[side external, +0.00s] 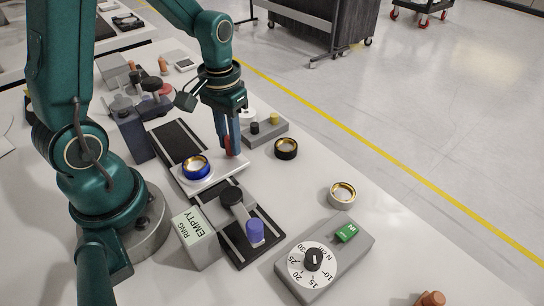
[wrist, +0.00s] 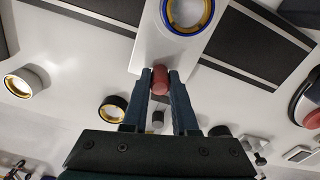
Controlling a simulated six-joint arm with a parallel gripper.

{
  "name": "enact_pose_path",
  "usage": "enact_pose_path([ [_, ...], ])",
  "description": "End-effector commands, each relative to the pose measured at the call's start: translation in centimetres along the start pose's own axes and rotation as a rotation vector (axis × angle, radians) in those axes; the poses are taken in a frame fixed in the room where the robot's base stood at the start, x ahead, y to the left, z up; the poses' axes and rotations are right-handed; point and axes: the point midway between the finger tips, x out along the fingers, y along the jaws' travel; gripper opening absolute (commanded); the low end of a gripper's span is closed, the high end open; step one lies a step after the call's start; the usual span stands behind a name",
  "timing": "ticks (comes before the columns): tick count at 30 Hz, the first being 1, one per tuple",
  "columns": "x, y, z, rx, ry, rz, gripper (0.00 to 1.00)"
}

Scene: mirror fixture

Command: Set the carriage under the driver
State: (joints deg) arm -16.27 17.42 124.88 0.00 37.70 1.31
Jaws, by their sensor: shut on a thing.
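The carriage (side external: 218,177) is a white plate on a dark track, and it also shows in the wrist view (wrist: 150,50). A blue-rimmed, gold-lined ring mount (side external: 196,167) sits on it. My gripper (side external: 229,152) is shut on the carriage's red upright knob (wrist: 160,80), at the plate's right end. Which part is the driver is not certain: a dark-knobbed arm with a purple cylinder (side external: 255,232) stands over the near track, and a dark tower (side external: 133,133) with heads above it stands at the far end. The carriage lies between them.
Dark track (side external: 177,141) shows beyond the carriage. A grey box labelled RING EMPTY (side external: 197,240) stands near it. Loose rings, one black (side external: 286,148) and one silver (side external: 342,195), lie to the right. A grey dial box (side external: 325,262) is at the front.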

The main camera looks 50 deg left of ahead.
Motion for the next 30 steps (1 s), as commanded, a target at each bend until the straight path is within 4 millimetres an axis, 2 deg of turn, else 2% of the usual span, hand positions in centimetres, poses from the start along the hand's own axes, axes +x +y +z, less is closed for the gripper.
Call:
enact_pose_path([
  [26,-0.10,0.03,-0.01,0.000,0.000,0.001,0.00],
  [30,-0.11,0.84,0.13,0.004,0.001,0.001,0.00],
])
